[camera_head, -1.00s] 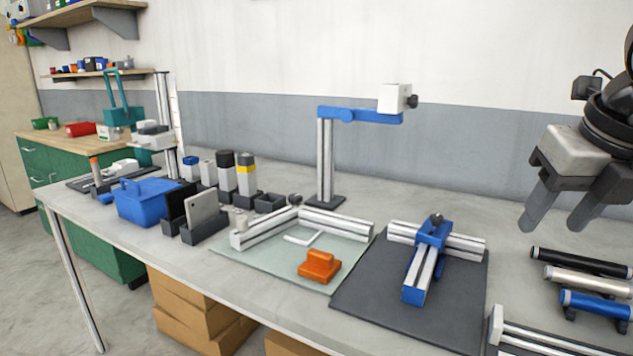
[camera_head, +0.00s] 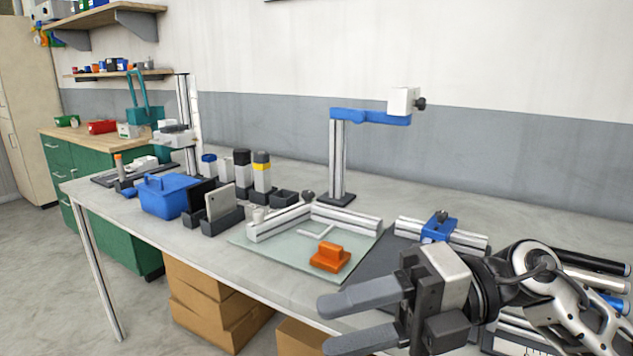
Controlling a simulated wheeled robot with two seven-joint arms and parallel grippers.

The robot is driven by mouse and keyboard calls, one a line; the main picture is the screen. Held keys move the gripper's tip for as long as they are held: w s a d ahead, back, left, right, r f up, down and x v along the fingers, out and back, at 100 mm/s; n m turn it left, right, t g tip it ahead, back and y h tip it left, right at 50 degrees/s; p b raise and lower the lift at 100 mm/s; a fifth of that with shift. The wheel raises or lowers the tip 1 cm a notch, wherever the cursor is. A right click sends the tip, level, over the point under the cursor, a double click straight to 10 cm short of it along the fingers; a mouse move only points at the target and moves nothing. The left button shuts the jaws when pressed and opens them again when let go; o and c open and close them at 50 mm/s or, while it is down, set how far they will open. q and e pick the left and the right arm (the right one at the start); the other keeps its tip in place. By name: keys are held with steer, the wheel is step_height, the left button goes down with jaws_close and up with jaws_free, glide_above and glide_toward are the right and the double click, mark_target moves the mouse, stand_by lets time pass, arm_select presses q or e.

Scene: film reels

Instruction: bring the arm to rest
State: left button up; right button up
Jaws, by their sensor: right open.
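My right gripper (camera_head: 352,318) is at the lower right of the head view, in front of the table's near edge as seen, with its fingers pointing left. Its two grey fingers are apart with nothing between them. My right arm (camera_head: 560,290) comes in from the right edge and covers part of the dark mat and the rods behind it. My left gripper does not show.
Cardboard boxes (camera_head: 205,305) stand below. The floor at left is clear.

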steer(key=w+d+f+m+t+h+p, duration=0.1)
steer(key=w+d+f+m+t+h, duration=0.3)
steer(key=m+t, duration=0.9)
steer(key=w+d+f+m+t+h, duration=0.1)
steer(key=w+d+f+m+t, duration=0.15)
steer(key=f+m+t, duration=0.95)
steer(key=s+d+f+m+g+h, duration=0.2)
steer(key=s+f+m+g, duration=0.3)
steer(key=f, duration=0.3)
steer(key=s+d+f+m+g+h, duration=0.2)
steer(key=s+f+m+g+h, duration=0.3)
steer(key=s+f+m, duration=0.1)
step_height(320, 180, down, 2)
steer(key=shift+s+m+g+h+p, duration=0.15)
steer(key=shift+m+g+h+p, duration=0.2)
steer(key=shift+m, duration=0.45)
